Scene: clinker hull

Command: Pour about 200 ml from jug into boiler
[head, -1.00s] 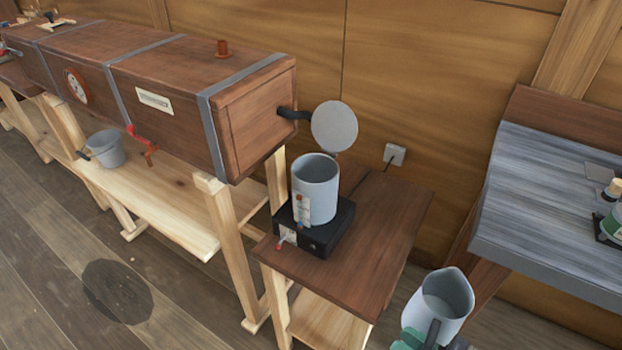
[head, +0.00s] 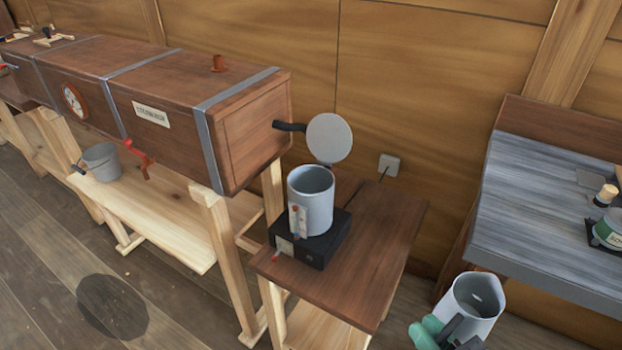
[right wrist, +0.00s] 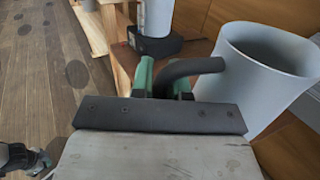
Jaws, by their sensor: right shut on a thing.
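The grey jug (head: 472,303) is at the lower right of the head view. My right gripper (head: 432,333), with green fingers, is shut on its dark handle. The right wrist view shows the jug (right wrist: 262,75) to the right of the gripper (right wrist: 165,82), its handle between the fingers. The boiler (head: 310,196), a grey open-topped cylinder with a gauge on its front, stands on a black base on the small wooden table. A round grey lid (head: 329,138) stands raised behind it. The jug is apart from the boiler, to its right and nearer me.
A long wooden steam box (head: 165,110) on a trestle stands left of the boiler. A grey bucket (head: 102,162) sits on the trestle's shelf. A grey-topped bench (head: 545,215) with small items is at the right. The small table (head: 385,225) has bare top right of the boiler.

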